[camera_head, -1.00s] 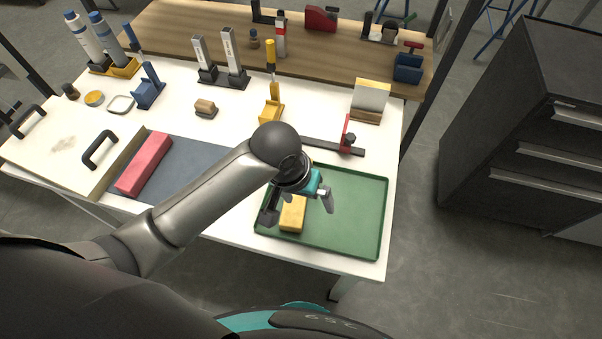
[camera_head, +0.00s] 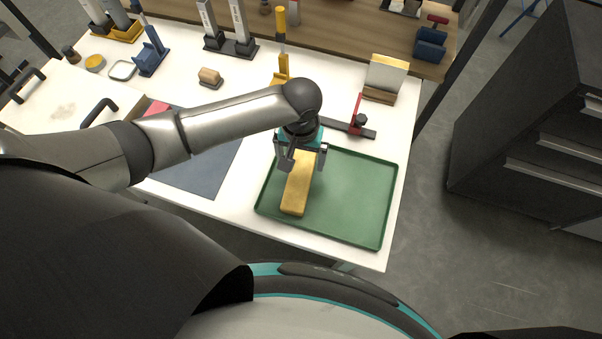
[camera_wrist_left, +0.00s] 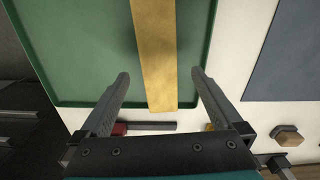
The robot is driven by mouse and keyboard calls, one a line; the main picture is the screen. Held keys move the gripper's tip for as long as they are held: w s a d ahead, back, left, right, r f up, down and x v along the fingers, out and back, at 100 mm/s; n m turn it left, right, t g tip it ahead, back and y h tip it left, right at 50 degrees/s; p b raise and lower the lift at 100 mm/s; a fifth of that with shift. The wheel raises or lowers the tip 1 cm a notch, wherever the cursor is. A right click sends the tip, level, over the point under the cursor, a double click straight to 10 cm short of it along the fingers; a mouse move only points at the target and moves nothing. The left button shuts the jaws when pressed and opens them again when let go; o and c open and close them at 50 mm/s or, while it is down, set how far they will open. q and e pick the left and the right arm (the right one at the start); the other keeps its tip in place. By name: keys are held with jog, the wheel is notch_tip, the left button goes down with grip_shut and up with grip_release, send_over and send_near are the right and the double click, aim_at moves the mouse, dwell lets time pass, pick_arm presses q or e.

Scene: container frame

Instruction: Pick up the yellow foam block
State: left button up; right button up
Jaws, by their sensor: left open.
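The yellow foam block (camera_head: 297,188) is a long block lying on the left side of the green tray (camera_head: 355,200). My left gripper (camera_head: 303,163) is open above the block's far end, its two fingers on either side of it as seen from the head. In the left wrist view the block (camera_wrist_left: 156,50) runs from the top edge down between the open fingers of the left gripper (camera_wrist_left: 160,80), with a gap on both sides. I cannot tell how far the fingertips are above it. My right gripper is not in view.
A red-and-black clamp (camera_head: 358,124) lies just behind the tray. A dark blue-grey mat (camera_head: 200,165) is to its left, partly under my arm. A small wooden block (camera_head: 209,77) and tool holders stand further back. The tray's right half is clear.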

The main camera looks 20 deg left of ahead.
aim_at(301, 171)
pick_arm(q)
jog(key=shift+s+d+f+b, duration=0.1)
jog(key=shift+f+b, duration=0.25)
jog(key=shift+f, duration=1.15)
jog(key=shift+s+f+b, duration=0.1)
jog(key=shift+f+b, duration=0.2)
jog(key=shift+f, duration=1.15)
jog(key=shift+c, duration=0.4)
jog(key=c, duration=1.3)
jog(key=shift+r, duration=0.1)
